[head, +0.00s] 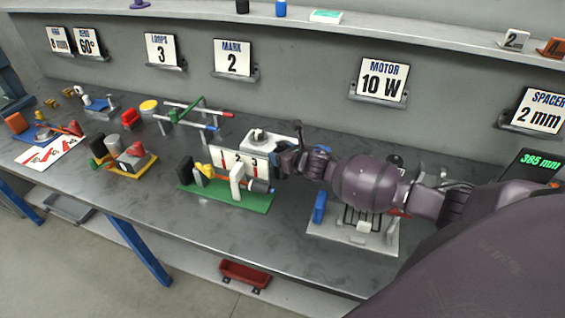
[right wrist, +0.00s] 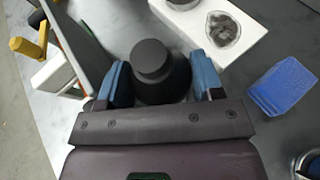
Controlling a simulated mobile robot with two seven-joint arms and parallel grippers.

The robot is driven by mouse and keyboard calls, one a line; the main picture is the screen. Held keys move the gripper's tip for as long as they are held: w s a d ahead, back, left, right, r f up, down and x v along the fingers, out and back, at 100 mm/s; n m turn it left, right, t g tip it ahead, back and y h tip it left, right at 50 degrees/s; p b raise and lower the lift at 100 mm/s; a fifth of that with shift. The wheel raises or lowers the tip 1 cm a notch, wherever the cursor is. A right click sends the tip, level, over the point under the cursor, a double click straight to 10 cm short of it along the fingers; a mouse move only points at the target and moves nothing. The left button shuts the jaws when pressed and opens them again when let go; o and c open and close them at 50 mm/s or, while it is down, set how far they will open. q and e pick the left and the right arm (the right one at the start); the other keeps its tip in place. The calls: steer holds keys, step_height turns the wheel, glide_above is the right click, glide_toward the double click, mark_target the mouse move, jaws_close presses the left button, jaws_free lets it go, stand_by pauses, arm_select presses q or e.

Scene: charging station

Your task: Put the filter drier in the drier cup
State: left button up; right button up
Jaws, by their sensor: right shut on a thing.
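My right gripper (head: 279,163) is shut on a dark, stepped cylinder (right wrist: 160,72), which shows between its blue fingertips (right wrist: 160,84) in the right wrist view. I take this cylinder to be the filter drier; in the head view the gripper mostly hides it. A white block (right wrist: 248,14) with round fittings on top lies just beyond the fingers; it also shows behind the gripper in the head view (head: 259,148). I cannot tell for sure which fitting is the drier cup. My left gripper is not in view.
A green-based fixture (head: 224,197) with a numbered white panel (head: 238,159) stands close beside the gripper. Several small fixtures fill the bench's left part.

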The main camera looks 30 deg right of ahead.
steer(key=shift+f, duration=1.65)
steer(key=shift+f, duration=0.15)
steer(key=o, duration=0.8)
steer(key=shift+c, duration=0.2)
